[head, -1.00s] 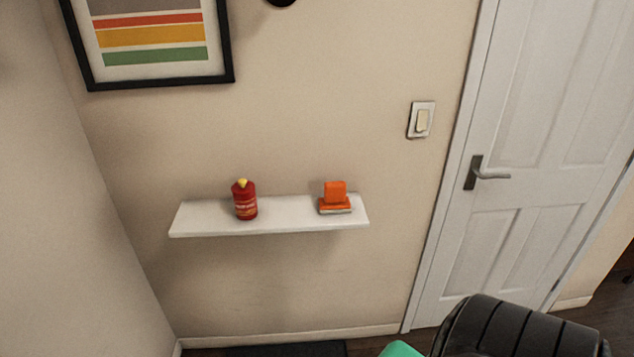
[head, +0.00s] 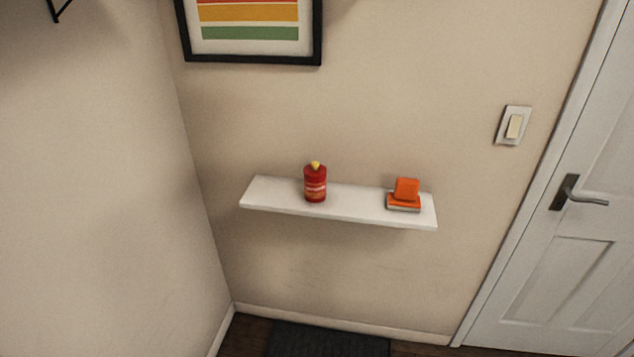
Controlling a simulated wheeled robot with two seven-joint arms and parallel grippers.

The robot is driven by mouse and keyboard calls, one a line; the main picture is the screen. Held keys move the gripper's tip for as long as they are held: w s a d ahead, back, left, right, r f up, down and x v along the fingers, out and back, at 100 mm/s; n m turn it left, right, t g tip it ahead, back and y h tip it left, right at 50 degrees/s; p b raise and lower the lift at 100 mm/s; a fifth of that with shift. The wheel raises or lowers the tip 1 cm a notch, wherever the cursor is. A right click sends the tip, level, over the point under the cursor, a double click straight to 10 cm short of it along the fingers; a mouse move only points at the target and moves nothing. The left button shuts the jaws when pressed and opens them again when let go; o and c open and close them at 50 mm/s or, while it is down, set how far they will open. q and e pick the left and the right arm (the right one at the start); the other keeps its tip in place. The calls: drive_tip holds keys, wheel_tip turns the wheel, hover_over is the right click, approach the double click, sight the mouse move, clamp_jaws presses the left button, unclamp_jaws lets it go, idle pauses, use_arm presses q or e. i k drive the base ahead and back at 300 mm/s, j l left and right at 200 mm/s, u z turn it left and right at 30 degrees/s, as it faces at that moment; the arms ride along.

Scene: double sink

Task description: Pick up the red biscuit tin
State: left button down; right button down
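No red biscuit tin can be clearly made out in the head view. A red bottle-like container (head: 315,185) with a yellow top and a pale label stands upright on a white wall shelf (head: 350,205), left of the shelf's middle. I cannot tell whether it is a tin. Neither of my grippers is in view.
An orange block-shaped object (head: 405,194) sits at the shelf's right end. A white door (head: 560,270) with a dark handle is at the right, near a light switch (head: 513,126). A dark mat (head: 328,340) lies on the floor below. A framed picture (head: 252,30) hangs above.

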sight(315, 188)
drive_tip(key=i+l, duration=0.3)
drive_tip(key=i+l+u, duration=0.1)
drive_tip(key=i+l, duration=0.2)
drive_tip(key=l, duration=0.2)
drive_tip(key=i+l+u, duration=0.1)
drive_tip(key=i+l, duration=0.15)
drive_tip(key=l, duration=0.2)
